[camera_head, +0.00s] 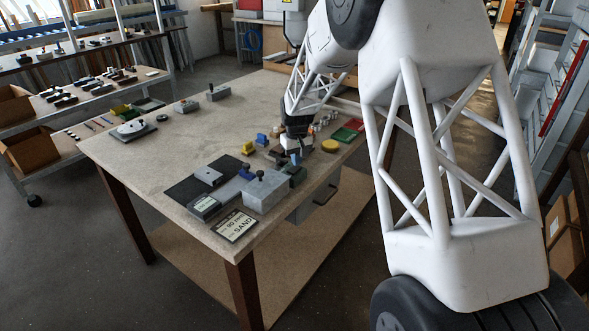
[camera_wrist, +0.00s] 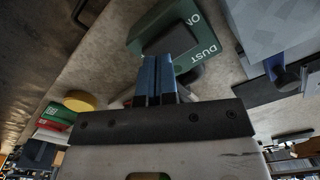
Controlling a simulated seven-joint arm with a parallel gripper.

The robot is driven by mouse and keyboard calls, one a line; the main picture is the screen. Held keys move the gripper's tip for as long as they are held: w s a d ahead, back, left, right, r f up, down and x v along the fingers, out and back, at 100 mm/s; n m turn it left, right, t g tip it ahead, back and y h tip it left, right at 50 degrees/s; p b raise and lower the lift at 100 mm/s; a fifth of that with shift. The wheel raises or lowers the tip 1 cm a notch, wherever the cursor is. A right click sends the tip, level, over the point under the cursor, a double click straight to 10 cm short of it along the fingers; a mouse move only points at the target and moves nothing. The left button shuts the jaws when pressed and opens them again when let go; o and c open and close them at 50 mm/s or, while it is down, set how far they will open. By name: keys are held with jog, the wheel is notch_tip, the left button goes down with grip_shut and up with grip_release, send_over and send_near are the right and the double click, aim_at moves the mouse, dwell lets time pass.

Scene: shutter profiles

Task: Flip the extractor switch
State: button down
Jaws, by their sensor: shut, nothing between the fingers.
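A dark green box (camera_wrist: 205,42) with white lettering reading ON and DUST lies just beyond my fingertips in the wrist view. A dark lever or plate on it is partly hidden behind my fingers. In the head view the box (camera_head: 297,178) sits near the table's front edge, beside a grey block. My gripper (camera_wrist: 158,66) has its two blue fingers together with nothing between them. The fingertips overlap the box's dark part in the picture; I cannot tell whether they touch. In the head view my gripper (camera_head: 295,158) is low over the table at the box.
A grey block with a black knob (camera_head: 265,192) stands left of the box, by a dark mat and a printed SAND card (camera_head: 233,226). The table's left middle (camera_head: 160,155) is clear.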

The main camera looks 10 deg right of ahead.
jog(key=shift+r, duration=2.85)
jog(key=shift+s+r, duration=0.3)
jog(key=s+d+r+m, duration=0.1)
jog(key=s+r, duration=0.3)
jog(key=s, duration=0.4)
jog(key=s+r+t, duration=0.1)
jog(key=s+r, duration=0.4)
jog(key=s, duration=0.3)
jog(key=s+d+r+m, duration=0.1)
jog(key=s+r, duration=0.3)
jog(key=s, duration=0.4)
jog(key=s+f+m+t, duration=0.1)
jog(key=s, duration=2.7)
jog(key=shift+d+f+t, duration=0.15)
jog(key=shift+d+t, duration=0.15)
jog(key=shift+d, duration=0.15)
